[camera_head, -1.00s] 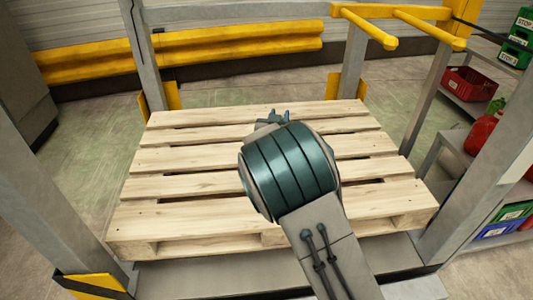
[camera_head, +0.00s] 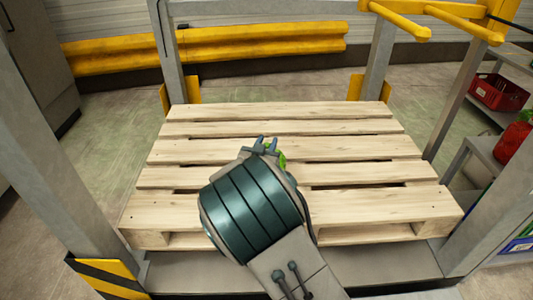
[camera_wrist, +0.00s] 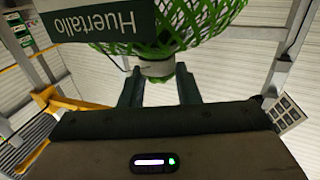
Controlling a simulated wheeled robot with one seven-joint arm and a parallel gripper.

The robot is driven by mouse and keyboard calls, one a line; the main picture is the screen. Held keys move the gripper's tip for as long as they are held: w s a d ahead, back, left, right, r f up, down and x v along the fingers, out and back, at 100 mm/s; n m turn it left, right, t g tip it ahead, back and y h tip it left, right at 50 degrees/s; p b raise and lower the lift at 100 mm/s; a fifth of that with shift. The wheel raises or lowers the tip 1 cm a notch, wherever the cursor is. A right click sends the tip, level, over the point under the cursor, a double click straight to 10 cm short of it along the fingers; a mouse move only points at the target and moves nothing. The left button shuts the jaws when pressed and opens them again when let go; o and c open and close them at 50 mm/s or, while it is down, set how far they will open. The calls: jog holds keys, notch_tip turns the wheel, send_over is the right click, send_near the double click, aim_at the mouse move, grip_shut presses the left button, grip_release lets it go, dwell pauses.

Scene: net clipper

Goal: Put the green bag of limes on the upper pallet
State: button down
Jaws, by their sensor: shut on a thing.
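The green bag of limes (camera_wrist: 150,35) is a green net with a dark green label reading "Huertallo", seen at the top of the wrist view. My gripper (camera_wrist: 158,88) is shut on the gathered neck of the net. In the head view my gripper (camera_head: 260,146) is over the pallet, with a bit of green net (camera_head: 282,161) showing beside it. The rest of the bag is hidden behind my wrist there. The wooden pallet (camera_head: 190,205) is bare, with light slats. I cannot tell how far the bag is above it.
Grey posts stand around the pallet, with yellow bars (camera_head: 440,18) at the upper right. A yellow guard rail (camera_head: 210,45) runs behind. At the right are shelves with a red crate (camera_head: 498,92) and a red object (camera_head: 513,146).

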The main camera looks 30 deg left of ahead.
notch_tip(320, 180, down, 3)
jog(key=shift+f+b, duration=0.1)
jog(key=shift+b, duration=0.4)
jog(key=c, duration=1.1)
grip_release()
jog(key=shift+f, duration=0.1)
jog(key=shift+r, duration=0.2)
jog(key=s+p, duration=0.1)
jog(key=s, duration=0.3)
jog(key=s+d+p, duration=0.1)
jog(key=s, duration=0.3)
jog(key=s+d, duration=0.1)
jog(key=s, duration=0.3)
jog(key=shift+d+p, duration=0.1)
jog(key=shift+p, duration=0.3)
jog(key=shift+w, duration=0.1)
